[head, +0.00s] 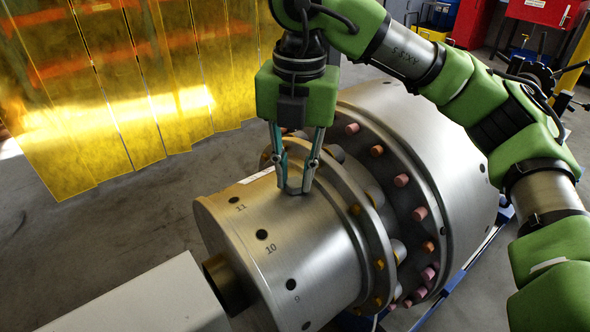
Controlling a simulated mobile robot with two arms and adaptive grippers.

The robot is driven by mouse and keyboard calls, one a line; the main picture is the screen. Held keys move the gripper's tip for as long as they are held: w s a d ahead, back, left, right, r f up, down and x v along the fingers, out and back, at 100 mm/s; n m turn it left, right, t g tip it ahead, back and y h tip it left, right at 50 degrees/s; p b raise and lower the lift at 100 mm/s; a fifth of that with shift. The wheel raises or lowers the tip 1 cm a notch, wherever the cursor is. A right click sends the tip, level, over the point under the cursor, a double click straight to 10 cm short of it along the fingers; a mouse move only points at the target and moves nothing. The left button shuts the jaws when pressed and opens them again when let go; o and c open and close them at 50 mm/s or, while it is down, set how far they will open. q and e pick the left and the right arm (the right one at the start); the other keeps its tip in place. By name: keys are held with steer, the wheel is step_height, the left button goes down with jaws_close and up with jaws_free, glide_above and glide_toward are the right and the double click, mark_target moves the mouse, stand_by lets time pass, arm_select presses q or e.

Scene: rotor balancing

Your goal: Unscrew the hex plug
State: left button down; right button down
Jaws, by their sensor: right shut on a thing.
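The large steel rotor (310,250) lies on its side across the middle, with numbered holes 9, 10 and 11 on its near cylinder. My right gripper (294,188) comes down from above onto the top of this cylinder, close to the flange. Its two fingers are shut on a small grey hex plug (292,189) at the rotor surface. The fingers partly cover the plug, and I cannot tell how deep it sits in its hole. My left gripper is out of view.
Yellow translucent curtains (140,80) hang at the upper left. A pale box-shaped block (145,300) stands beside the shaft stub (225,283) at lower left. Pink and orange plugs (420,214) ring the larger flange. Red cabinets (540,10) stand at the back right. Open floor lies left.

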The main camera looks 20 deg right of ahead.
steer(key=n, duration=0.2)
steer(key=shift+r+n, duration=0.1)
steer(key=shift+n, duration=0.3)
steer(key=n, duration=0.3)
steer(key=shift+a+n, duration=0.1)
steer(key=shift+n, duration=0.9)
steer(key=n+p, duration=0.1)
steer(key=n, duration=0.2)
steer(key=shift+n, duration=2.8)
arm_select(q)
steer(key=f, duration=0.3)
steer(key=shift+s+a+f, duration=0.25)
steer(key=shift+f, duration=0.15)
